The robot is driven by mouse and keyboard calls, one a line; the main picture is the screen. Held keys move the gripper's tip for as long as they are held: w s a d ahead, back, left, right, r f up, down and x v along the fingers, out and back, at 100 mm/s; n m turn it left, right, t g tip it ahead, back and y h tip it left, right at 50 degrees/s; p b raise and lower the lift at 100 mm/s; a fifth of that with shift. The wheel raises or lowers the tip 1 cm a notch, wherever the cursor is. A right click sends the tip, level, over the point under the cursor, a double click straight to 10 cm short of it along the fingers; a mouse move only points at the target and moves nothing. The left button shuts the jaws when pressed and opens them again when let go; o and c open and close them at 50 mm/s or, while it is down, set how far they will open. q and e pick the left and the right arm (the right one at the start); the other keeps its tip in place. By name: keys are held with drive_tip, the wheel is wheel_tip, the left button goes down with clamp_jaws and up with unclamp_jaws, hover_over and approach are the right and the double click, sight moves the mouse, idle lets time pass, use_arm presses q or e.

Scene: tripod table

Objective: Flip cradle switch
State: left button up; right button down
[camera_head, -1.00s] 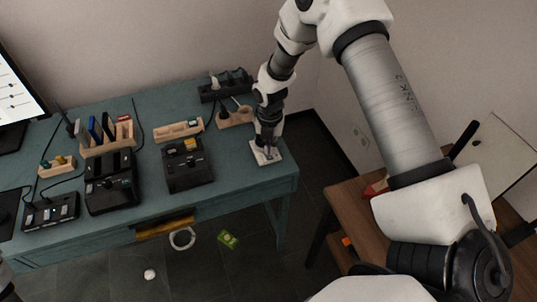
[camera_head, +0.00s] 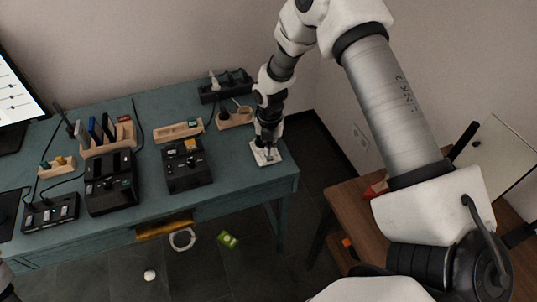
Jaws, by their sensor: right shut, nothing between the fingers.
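A small white plate (camera_head: 274,158), which looks like the cradle switch, lies flat near the right end of the teal table (camera_head: 225,172). My right gripper (camera_head: 267,146) points straight down over it, with its fingertips shut and empty at or just above the plate's middle. The gripper hides part of the plate, and I cannot tell whether it touches or how the rocker is tilted.
Black devices (camera_head: 187,164) stand left of the gripper. A wooden tray (camera_head: 180,132), a wooden holder (camera_head: 236,119) and a power strip (camera_head: 226,86) sit behind. A brown side table (camera_head: 352,212) stands at right. The table's front right corner is clear.

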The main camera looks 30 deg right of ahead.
sight(270, 157)
drive_tip(key=shift+f+b, duration=0.75)
drive_tip(key=shift+f, duration=0.4)
idle(0.4)
drive_tip(key=shift+r, duration=0.1)
wheel_tip(270, 157, up, 7)
drive_tip(key=p, duration=0.5)
drive_tip(key=shift+p, duration=0.3)
